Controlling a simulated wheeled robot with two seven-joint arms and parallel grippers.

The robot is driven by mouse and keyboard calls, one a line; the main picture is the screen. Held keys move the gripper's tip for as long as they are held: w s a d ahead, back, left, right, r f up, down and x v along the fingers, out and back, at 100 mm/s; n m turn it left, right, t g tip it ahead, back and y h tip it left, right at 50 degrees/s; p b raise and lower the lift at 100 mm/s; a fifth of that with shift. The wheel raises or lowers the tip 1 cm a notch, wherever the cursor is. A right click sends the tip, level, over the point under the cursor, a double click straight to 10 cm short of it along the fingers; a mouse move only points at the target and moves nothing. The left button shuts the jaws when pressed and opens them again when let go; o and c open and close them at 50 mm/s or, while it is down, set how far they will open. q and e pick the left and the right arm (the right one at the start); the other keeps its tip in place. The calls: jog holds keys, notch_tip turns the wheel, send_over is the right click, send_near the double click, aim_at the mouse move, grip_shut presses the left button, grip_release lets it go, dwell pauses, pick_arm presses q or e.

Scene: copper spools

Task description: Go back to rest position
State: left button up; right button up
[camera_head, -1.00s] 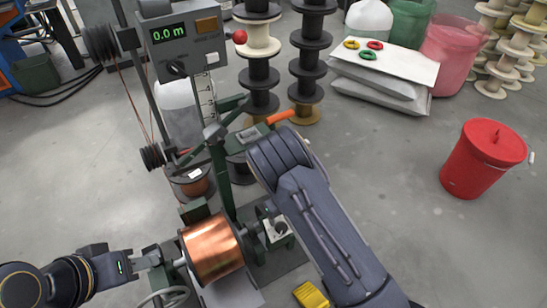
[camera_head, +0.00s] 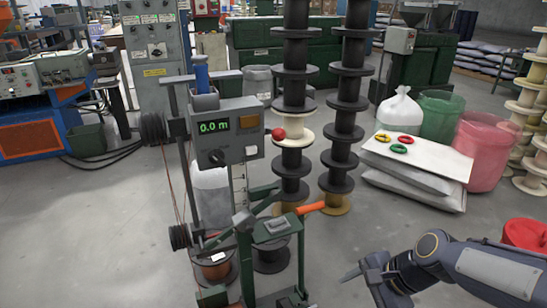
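My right gripper (camera_head: 362,281) is at the lower right, over the grey floor, with its arm coming in from the right edge. No object shows in it, but its fingers are partly cut off by the lower edge, so I cannot tell if it is open or shut. My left gripper is not in view. A spool of copper wire (camera_head: 217,270) sits low by the green winding stand (camera_head: 272,229), partly hidden. The meter box (camera_head: 228,131) on the stand reads 0.0 m. The large copper spool is out of view.
Stacked black spools (camera_head: 293,105) stand behind the winder. A red bucket (camera_head: 525,235) is at the right edge. Pink (camera_head: 484,150) and green bins stand behind.

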jog(key=s+d+r+n+t+h, duration=0.1)
jog(key=s+d+r+n, duration=0.1)
jog(key=s+n, duration=0.45)
jog(key=s+d+r+n+t+h, duration=0.1)
jog(key=s+r+n+t, duration=0.1)
jog(key=s+n, duration=0.4)
pick_arm(q)
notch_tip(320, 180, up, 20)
jog(key=p, duration=2)
pick_arm(e)
notch_tip(320, 180, up, 20)
jog(key=s, duration=0.1)
jog(key=shift+s+d, duration=0.2)
jog(key=shift+s, duration=0.05)
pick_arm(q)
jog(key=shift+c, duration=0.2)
pick_arm(e)
jog(key=shift+f, duration=0.15)
